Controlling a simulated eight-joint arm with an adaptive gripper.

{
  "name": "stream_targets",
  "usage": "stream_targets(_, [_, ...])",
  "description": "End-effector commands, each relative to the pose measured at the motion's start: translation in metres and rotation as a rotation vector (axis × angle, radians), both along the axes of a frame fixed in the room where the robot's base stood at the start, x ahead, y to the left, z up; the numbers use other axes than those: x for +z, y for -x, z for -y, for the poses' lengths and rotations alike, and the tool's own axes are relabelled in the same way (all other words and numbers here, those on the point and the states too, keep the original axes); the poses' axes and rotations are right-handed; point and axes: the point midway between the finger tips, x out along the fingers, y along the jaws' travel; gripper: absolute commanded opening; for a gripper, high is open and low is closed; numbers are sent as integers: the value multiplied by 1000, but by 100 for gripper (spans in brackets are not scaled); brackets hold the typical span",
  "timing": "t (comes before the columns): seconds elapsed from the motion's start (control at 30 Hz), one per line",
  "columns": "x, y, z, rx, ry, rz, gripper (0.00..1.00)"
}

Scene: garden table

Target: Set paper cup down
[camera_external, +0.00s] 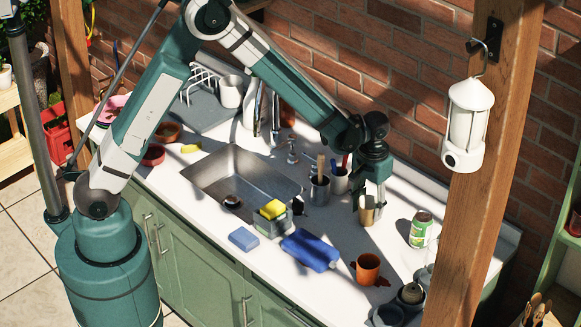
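A tan paper cup (367,214) stands upright at the back right part of the white counter, below my gripper (369,202). My gripper points straight down, with one finger on each side of the cup. The fingers look closed on the cup's sides. The cup's base is at or very near the counter top; I cannot tell whether it touches.
Left of the cup stand two utensil holders (320,189) and the sink (238,176). A green can (420,230) is to its right. A lantern (468,125) hangs on the wooden post.

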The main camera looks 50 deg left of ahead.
Motion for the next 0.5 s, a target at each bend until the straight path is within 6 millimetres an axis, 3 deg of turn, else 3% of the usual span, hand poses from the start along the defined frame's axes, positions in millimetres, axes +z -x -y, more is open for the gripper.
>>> stream_targets(0.47, [-5, 0, 0, 0, 0, 0, 36])
stream_targets(0.5, [-6, 0, 0, 0, 0, 0, 42])
